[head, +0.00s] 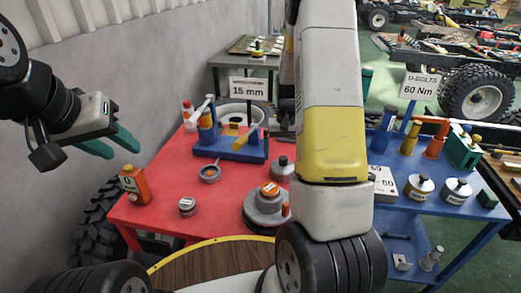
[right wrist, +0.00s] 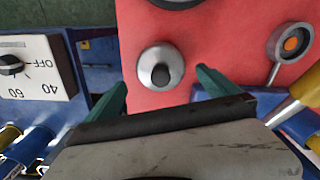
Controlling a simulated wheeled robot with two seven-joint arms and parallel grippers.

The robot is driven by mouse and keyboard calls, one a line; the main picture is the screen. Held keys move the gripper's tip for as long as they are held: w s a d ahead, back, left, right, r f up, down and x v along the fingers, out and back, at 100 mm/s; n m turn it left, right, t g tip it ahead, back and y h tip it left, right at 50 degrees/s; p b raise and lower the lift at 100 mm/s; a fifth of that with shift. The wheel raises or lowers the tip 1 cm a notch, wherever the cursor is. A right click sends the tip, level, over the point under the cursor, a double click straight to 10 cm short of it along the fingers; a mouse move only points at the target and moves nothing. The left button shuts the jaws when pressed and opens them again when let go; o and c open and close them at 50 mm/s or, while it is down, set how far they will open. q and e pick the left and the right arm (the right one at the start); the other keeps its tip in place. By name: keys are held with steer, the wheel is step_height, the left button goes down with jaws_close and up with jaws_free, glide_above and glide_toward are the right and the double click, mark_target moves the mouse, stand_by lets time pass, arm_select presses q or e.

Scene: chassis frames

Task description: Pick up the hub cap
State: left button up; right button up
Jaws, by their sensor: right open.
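The hub cap looks to be the round silver piece with a black knob on the red table; it shows in the head view (head: 281,170) and in the right wrist view (right wrist: 147,68). My right gripper (right wrist: 161,77) is open and empty in the right wrist view, its green fingertips on either side of the knobbed piece in the picture. I cannot tell how high it is above it. In the head view my right arm hides this gripper. My left gripper (head: 122,150) is open and empty, off the red table's left edge.
On the red table (head: 160,207) are a grey round stack with an orange top (head: 266,207), a small jar (head: 187,206), an orange box (head: 133,185) and a blue tool stand (head: 230,149). A white dial box (right wrist: 38,65) stands on the blue table to the right.

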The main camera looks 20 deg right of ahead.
mark_target(283, 165)
step_height(283, 165, down, 7)
steer(key=shift+s+f, duration=0.15)
steer(key=shift+f, duration=0.05)
stand_by(0.3)
steer(key=c, duration=1.4)
